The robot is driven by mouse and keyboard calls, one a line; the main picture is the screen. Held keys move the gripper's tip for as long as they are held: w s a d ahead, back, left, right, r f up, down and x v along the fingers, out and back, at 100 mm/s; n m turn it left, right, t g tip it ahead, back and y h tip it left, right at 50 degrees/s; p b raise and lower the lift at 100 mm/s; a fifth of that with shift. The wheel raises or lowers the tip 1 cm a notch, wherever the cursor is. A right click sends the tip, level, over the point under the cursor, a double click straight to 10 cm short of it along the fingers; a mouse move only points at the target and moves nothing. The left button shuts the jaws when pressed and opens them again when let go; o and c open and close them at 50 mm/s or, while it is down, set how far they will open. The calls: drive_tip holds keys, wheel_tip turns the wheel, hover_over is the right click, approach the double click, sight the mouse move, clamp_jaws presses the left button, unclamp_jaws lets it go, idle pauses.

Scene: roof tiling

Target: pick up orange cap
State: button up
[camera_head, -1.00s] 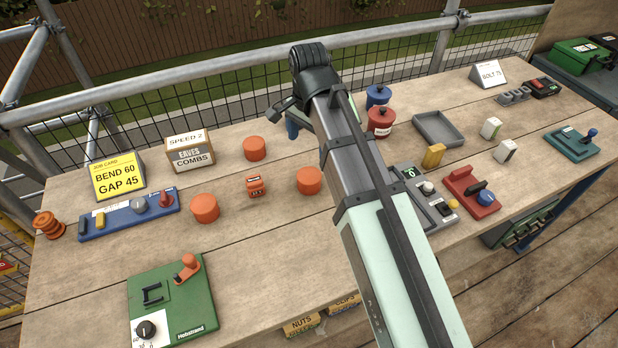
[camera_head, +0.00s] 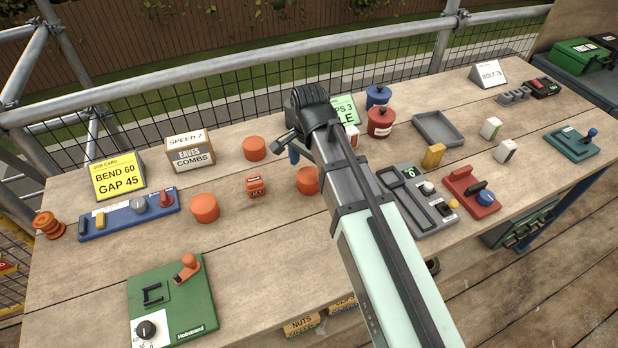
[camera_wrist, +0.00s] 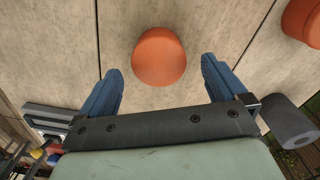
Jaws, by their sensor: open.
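Three orange caps, short round cylinders, stand on the wooden bench. One (camera_head: 307,181) is partly hidden behind my arm in the head view. Another stands farther back (camera_head: 254,148), and one stands to the left (camera_head: 204,208). In the wrist view, one orange cap (camera_wrist: 159,56) lies centred between and just ahead of my two blue fingers, with a clear gap on each side. A second cap (camera_wrist: 302,22) shows at the upper right corner. My gripper (camera_wrist: 160,70) is open and empty. In the head view it is mostly hidden behind my own arm.
A small orange labelled block (camera_head: 255,187) stands between the caps. A green panel with an orange lever (camera_head: 172,300) is at the front left. A red lidded pot (camera_head: 381,122), a grey tray (camera_head: 438,130) and a grey switch panel (camera_head: 418,200) lie right of my arm.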

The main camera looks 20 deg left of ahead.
sight(309, 173)
drive_tip(key=shift+s+f, duration=0.1)
drive_tip(key=shift+f, duration=2.3)
drive_tip(key=shift+c, duration=0.4)
drive_tip(key=c, duration=1)
drive_tip(key=shift+r, duration=0.1)
